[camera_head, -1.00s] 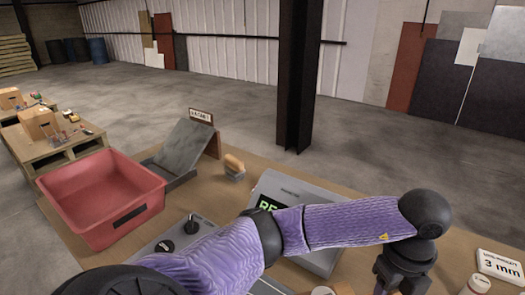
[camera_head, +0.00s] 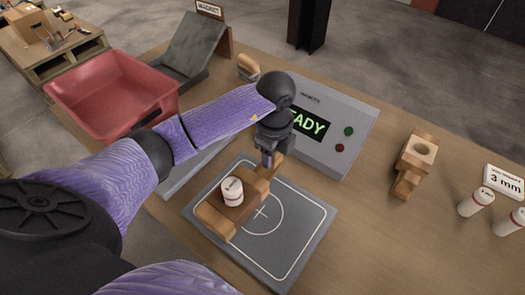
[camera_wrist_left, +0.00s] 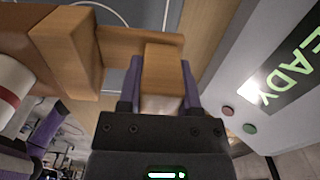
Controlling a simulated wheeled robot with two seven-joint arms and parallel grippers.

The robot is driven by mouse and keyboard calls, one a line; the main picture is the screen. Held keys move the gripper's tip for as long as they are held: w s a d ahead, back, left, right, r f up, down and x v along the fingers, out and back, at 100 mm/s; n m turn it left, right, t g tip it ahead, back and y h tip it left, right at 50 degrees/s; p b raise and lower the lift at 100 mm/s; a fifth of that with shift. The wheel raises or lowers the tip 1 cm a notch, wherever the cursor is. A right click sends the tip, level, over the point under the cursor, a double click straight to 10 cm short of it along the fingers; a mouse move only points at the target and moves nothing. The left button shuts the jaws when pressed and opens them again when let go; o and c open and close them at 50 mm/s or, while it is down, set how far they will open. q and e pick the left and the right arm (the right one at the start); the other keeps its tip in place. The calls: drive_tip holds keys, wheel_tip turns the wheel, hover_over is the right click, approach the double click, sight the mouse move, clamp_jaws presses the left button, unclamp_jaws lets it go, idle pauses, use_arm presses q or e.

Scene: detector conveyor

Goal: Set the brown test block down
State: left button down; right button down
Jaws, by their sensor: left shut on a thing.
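The brown test block (camera_head: 257,189) is over the grey plate (camera_head: 300,262), which bears a white circle and cross. My left gripper (camera_head: 268,163) is shut on the block's narrow wooden end. A white vial (camera_head: 232,191) with a red band stands upright in or on the block's middle. In the left wrist view, the fingers (camera_wrist_left: 163,88) close on both sides of the wooden end, with the larger block part (camera_wrist_left: 68,48) at left. I cannot tell whether the block touches the plate. The block covers part of the circle. My right gripper is not in view.
A grey console (camera_head: 345,104) reading "READY" stands behind the plate. A second wooden block with a hole (camera_head: 412,165) and white vials (camera_head: 475,202) are at right, by a "3 mm" sign (camera_head: 505,182). A red bin (camera_head: 111,97) stands at left.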

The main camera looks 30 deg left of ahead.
sight(272, 169)
use_arm(q)
wheel_tip(272, 169, down, 5)
drive_tip(key=shift+b, duration=0.55)
drive_tip(key=shift+f, duration=0.15)
drive_tip(key=shift+c, duration=1.4)
unclamp_jaws()
wheel_tip(272, 169, up, 12)
drive_tip(key=p, duration=0.3)
drive_tip(key=shift+r, duration=0.2)
